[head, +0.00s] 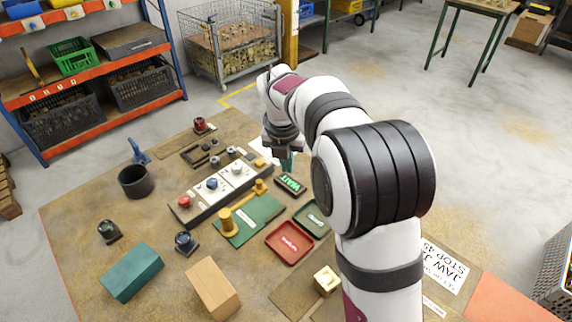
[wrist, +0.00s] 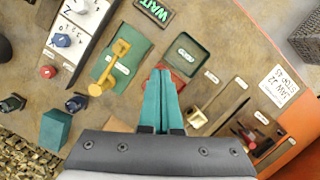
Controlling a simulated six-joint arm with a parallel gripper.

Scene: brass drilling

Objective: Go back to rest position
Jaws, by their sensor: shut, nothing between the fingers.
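My gripper (head: 287,161) hangs above the far part of the workbench (head: 80,228) in the head view, partly hidden by my own arm. In the wrist view its two teal fingers (wrist: 160,76) lie together, shut and empty. They point over the bench and cover part of the red tray (wrist: 180,80). In the head view the red tray (head: 289,243) is whole and nearer than the gripper. The dark sign reading WAIT (head: 291,184) lies just below the gripper in the picture.
A control panel with knobs (head: 222,188), a green plate with a yellow handle (head: 250,218) and a green tray (head: 313,218) are close by. Green (head: 132,271) and wooden (head: 212,287) blocks stand at the front. A black cup (head: 134,182) stands left. Shelving is behind.

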